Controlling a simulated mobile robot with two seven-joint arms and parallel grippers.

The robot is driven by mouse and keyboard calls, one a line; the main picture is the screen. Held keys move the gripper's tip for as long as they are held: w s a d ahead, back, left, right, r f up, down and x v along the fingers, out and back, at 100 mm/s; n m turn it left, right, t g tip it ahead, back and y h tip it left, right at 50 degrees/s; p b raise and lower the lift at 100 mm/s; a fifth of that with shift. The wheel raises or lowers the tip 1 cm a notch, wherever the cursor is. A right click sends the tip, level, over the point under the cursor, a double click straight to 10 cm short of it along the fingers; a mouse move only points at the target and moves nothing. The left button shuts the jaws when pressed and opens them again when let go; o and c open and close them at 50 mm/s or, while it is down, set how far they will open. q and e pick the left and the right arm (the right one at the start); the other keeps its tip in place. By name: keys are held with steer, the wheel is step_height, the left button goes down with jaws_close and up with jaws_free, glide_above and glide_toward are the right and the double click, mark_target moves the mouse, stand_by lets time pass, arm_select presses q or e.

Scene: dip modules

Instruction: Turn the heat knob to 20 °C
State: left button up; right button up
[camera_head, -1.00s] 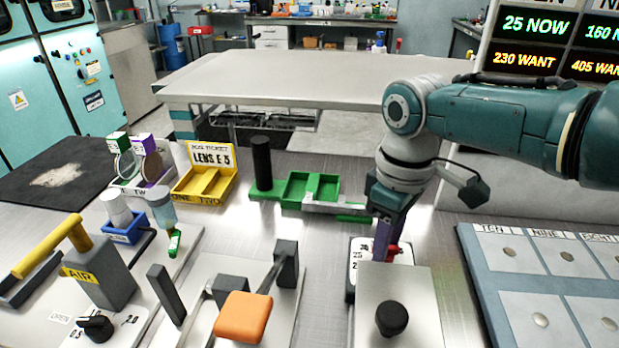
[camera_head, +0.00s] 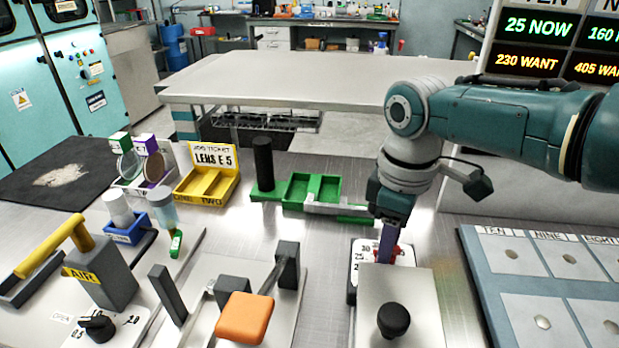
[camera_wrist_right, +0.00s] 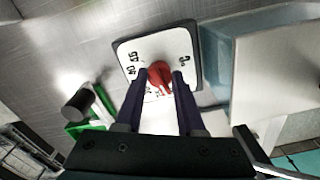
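The red heat knob (camera_wrist_right: 160,75) sits on a white dial plate (camera_wrist_right: 128,55) with a dark rim and printed numbers. In the right wrist view its pointer end points back between my fingers. My right gripper (camera_wrist_right: 160,78) has one dark finger on each side of the knob, close against it, so it looks shut on the knob. In the head view the right gripper (camera_head: 388,255) reaches down to the knob (camera_head: 399,250) from above, hiding part of the dial; 30 and 25 show on the left of the plate (camera_head: 357,268). My left gripper is not in view.
A grey box with a black knob (camera_head: 393,320) stands just in front of the dial. A blue-grey tray (camera_head: 475,270) lies to the right. Green trays (camera_head: 312,190) and an orange-padded lever (camera_head: 244,318) are to the left. A display (camera_head: 535,40) reads 25 NOW, 230 WANT.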

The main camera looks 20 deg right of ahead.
steer(key=o, duration=0.4)
steer(key=shift+r, duration=0.1)
step_height(320, 180, up, 8)
steer(key=p, duration=0.2)
steer(key=shift+r+p, duration=0.2)
steer(key=shift+p, duration=0.15)
steer(key=shift+r, duration=0.7)
